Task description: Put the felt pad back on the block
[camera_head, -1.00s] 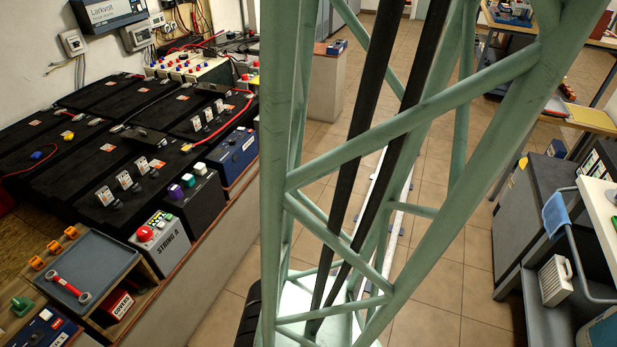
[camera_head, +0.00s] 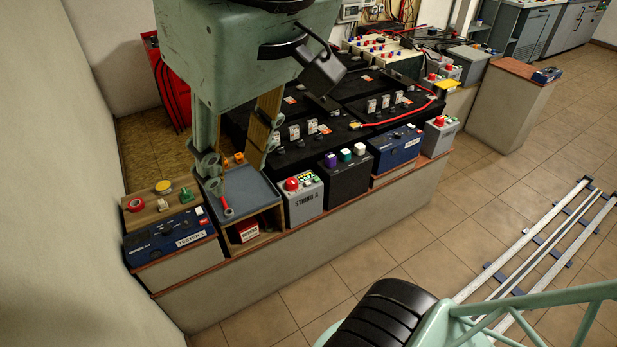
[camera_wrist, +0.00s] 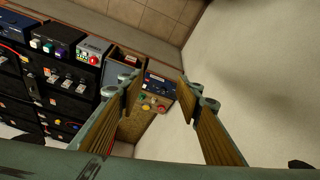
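My gripper (camera_head: 238,167) hangs in front of the near end of the battery bench, over or in front of a grey-blue tray (camera_head: 250,196). In the wrist view my gripper (camera_wrist: 158,98) has its two tan-faced fingers wide apart with nothing held between them. I cannot tell which thing is the felt pad or the block. A yellow disc (camera_head: 163,187) lies on a wooden top, and a flat yellow piece (camera_head: 448,85) lies farther back near a grey battery; either is too small to identify. My fingers hide part of the tray.
A red tape roll (camera_head: 136,204) and a green knob-like part (camera_head: 186,195) share the wooden top. A red-ended wrench (camera_head: 227,207) lies on the tray. Black batteries (camera_head: 300,155) fill the bench behind.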

